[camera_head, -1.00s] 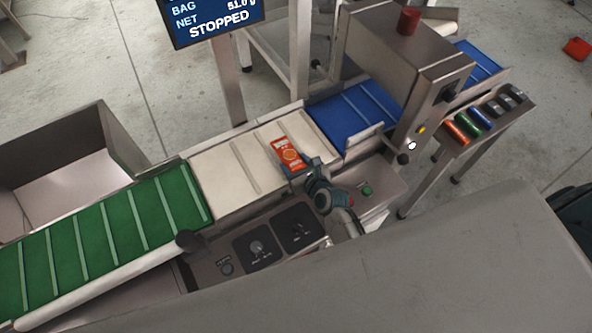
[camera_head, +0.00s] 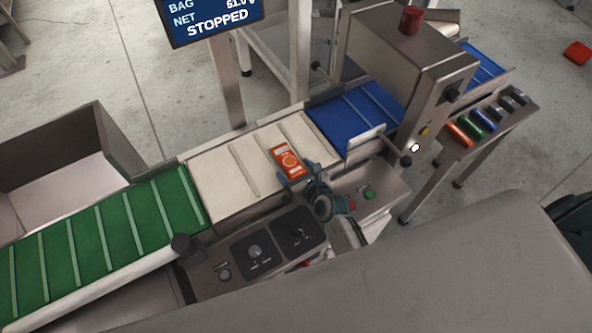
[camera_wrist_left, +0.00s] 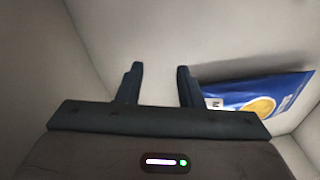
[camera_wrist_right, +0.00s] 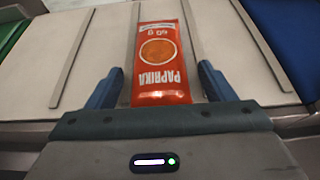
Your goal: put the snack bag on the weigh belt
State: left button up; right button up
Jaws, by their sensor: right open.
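The snack bag, an orange-red packet (camera_head: 289,161) printed "PAPRIKA" and "60 g", lies flat on the white weigh belt (camera_head: 217,184), between two raised slats. In the right wrist view the bag (camera_wrist_right: 160,55) shows most of its front. My right gripper (camera_head: 298,177) is at the bag's near end. Its fingers (camera_wrist_right: 160,70) are spread on either side of that end, with a gap to each edge. My left gripper (camera_wrist_left: 158,72) shows only in its wrist view, fingers apart and empty, inside a pale-walled space. A blue bag (camera_wrist_left: 255,95) lies beside its right finger.
A green belt (camera_head: 95,245) adjoins on the left and a blue belt (camera_head: 355,115) on the right, leading to a metal housing (camera_head: 410,60). A control panel (camera_head: 280,240) is in front. The display (camera_head: 215,15) reads "STOPPED".

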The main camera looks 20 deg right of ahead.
jog(key=v, duration=1.2)
jog(key=shift+r+b, duration=0.2)
jog(key=shift+b, duration=0.1)
